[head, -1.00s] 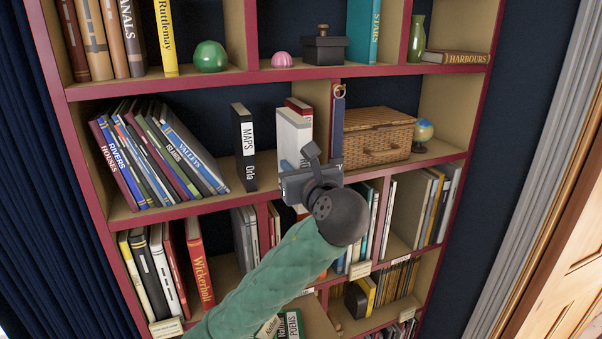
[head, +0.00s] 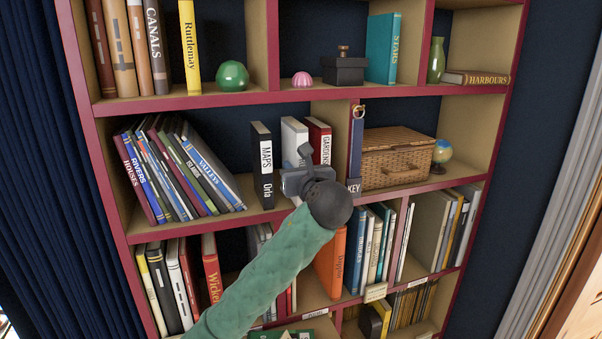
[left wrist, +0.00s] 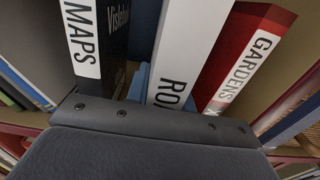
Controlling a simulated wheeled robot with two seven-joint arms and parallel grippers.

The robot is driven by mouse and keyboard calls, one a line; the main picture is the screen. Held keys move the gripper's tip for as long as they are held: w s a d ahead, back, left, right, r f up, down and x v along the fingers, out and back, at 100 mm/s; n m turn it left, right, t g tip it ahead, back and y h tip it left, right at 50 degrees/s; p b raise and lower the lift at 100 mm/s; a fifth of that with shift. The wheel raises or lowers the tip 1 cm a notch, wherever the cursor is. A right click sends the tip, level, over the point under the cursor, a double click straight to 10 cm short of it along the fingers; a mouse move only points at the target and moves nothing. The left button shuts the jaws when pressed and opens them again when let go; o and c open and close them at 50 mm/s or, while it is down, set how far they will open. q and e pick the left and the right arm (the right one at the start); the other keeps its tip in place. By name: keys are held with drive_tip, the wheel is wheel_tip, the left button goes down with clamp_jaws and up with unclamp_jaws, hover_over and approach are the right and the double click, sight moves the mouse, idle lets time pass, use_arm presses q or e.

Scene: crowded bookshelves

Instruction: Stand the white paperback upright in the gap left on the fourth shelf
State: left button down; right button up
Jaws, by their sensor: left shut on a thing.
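The white paperback (head: 294,138) is upright on the middle visible shelf, between the black MAPS book (head: 262,160) and the red GARDENS book (head: 321,142). My left gripper (head: 301,172) is shut on its lower part and hides its foot, so I cannot tell whether it touches the board. In the left wrist view the white paperback (left wrist: 190,50) has black letters on its spine. It stands close beside the GARDENS book (left wrist: 243,60), with a dark space between it and the MAPS book (left wrist: 84,35). My right gripper is not in view.
Leaning books (head: 178,172) fill the left of this shelf. A blue KEY book (head: 355,145) with a ring stands beside the upright divider, and a wicker basket (head: 397,160) sits to its right. The shelf board (head: 250,212) has bare space in front of MAPS.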

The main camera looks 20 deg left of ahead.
use_arm(q)
drive_tip(key=x, duration=0.7)
drive_tip(key=shift+f, duration=0.4)
drive_tip(key=shift+f, duration=0.25)
idle(0.5)
drive_tip(key=c, duration=1.1)
unclamp_jaws()
drive_tip(key=shift+s, duration=0.1)
drive_tip(key=shift+d, duration=0.1)
